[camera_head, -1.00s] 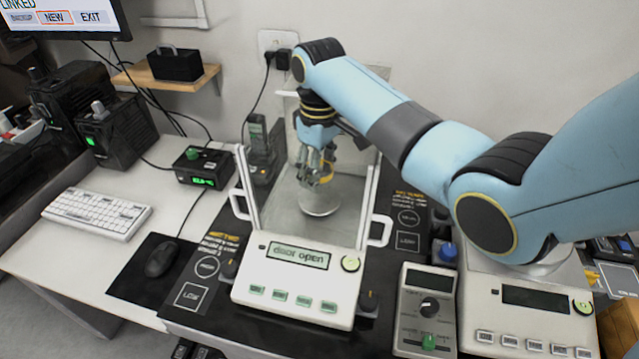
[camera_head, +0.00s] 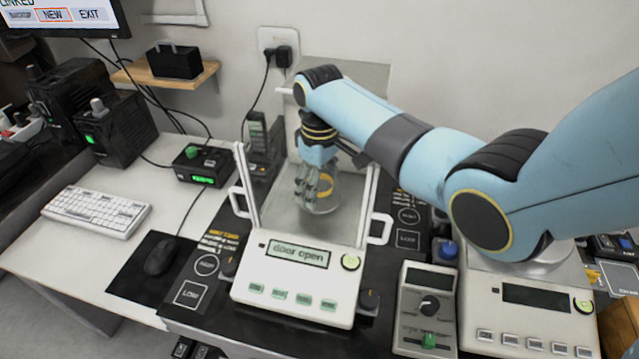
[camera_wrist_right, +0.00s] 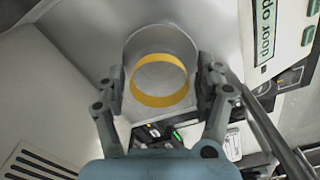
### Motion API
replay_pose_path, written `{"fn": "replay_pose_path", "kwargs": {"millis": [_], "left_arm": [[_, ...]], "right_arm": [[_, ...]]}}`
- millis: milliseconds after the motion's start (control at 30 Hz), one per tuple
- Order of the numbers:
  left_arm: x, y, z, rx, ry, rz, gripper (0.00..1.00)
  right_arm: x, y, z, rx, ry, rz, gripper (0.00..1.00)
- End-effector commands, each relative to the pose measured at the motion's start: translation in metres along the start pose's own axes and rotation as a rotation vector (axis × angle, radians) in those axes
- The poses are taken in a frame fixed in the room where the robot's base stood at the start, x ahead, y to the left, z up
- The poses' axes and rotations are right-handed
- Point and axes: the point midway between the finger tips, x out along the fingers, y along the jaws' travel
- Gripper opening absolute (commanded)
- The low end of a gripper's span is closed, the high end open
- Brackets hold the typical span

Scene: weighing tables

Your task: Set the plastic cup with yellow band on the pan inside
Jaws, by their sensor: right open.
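The clear plastic cup with the yellow band (camera_head: 327,184) is inside the open draft shield of the left balance (camera_head: 297,283), low over or on its pan. In the right wrist view the cup (camera_wrist_right: 160,98) lies between my right gripper's two fingers. My right gripper (camera_head: 312,188) reaches down into the shield from above. Its fingers (camera_wrist_right: 161,88) are open, one on each side of the cup, close to its wall. The pan is mostly hidden by the cup and fingers, so contact is hard to tell. The balance display reads "door open". My left gripper is not in view.
Shield walls and white handles (camera_head: 379,229) stand close around my right gripper. A second balance (camera_head: 527,308) sits under my right arm, beside a grey control box (camera_head: 427,307). A keyboard (camera_head: 97,212) and mouse (camera_head: 161,257) lie left. A power outlet (camera_head: 279,48) is behind.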

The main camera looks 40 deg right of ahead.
Motion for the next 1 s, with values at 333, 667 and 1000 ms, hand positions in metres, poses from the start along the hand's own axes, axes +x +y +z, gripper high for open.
{"fn": "replay_pose_path", "kwargs": {"millis": [333, 667, 1000], "left_arm": [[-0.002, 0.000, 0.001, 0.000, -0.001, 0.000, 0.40], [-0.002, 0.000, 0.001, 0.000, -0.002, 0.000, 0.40], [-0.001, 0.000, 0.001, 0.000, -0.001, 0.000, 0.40]], "right_arm": [[-0.022, 0.001, -0.001, -0.001, 0.004, 0.002, 0.70], [-0.095, 0.001, -0.001, 0.000, 0.004, 0.002, 0.70], [-0.123, 0.000, 0.000, 0.000, 0.000, 0.000, 0.70]]}}
